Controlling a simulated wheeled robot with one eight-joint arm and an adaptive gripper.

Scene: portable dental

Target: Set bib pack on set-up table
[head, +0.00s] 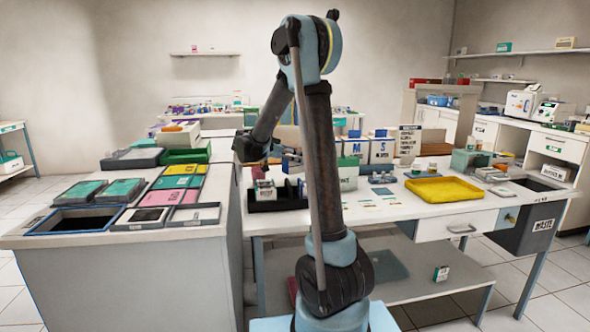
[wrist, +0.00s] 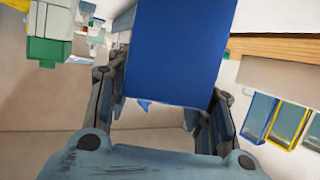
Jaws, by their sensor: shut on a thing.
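My gripper (head: 256,154) hangs at the end of my bent arm, in the gap between the grey counter and the long white table in the head view. In the wrist view a plain blue pack (wrist: 175,50) stands between my two fingers, and my gripper is shut on it. No label shows on it, so I cannot tell for sure that it is the bib pack. In the head view it cannot be made out. The white table (head: 405,208), possibly the set-up table, is to the right of my gripper; its top is partly hidden by my arm.
A yellow tray (head: 443,189) is on the white table's right half. A black bin (head: 277,203) with small boxes sits at its left end, below my gripper. White boxes (head: 382,150) line its back. The grey counter (head: 130,243) holds several trays. Bare tabletop shows around the small cards.

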